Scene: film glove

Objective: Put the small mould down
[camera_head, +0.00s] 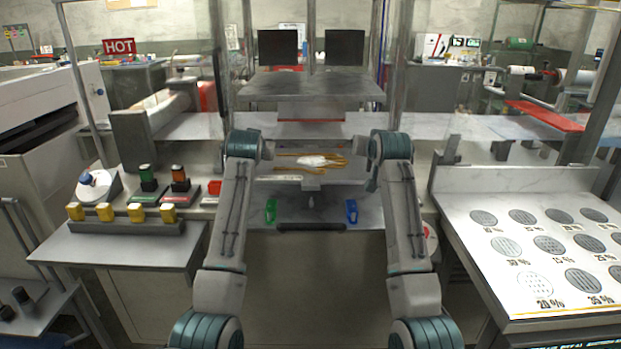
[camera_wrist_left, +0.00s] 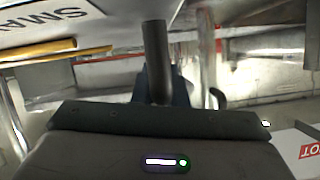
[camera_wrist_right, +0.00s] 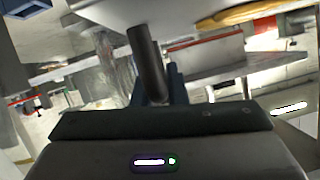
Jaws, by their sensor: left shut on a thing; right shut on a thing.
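The small mould (camera_head: 312,169) is a pale plate with yellow-orange bars and a whitish shape on top, between my two wrists in the head view. In the left wrist view its plate (camera_wrist_left: 50,14) carries lettering beginning "SMA" and shows above a dark round handle. The right wrist view shows the plate's pale underside (camera_wrist_right: 185,10) and another dark handle. My left gripper (camera_wrist_left: 158,95) is shut on the handle at the left side. My right gripper (camera_wrist_right: 152,95) is shut on the handle at the right side. The fingertips are largely hidden in the head view.
Below the mould, a green clip (camera_head: 270,211) and a blue clip (camera_head: 351,212) sit on the bench. Button boxes (camera_head: 148,181) and a row of yellow blocks (camera_head: 137,213) stand left. A sloped panel of round samples (camera_head: 535,290) stands right.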

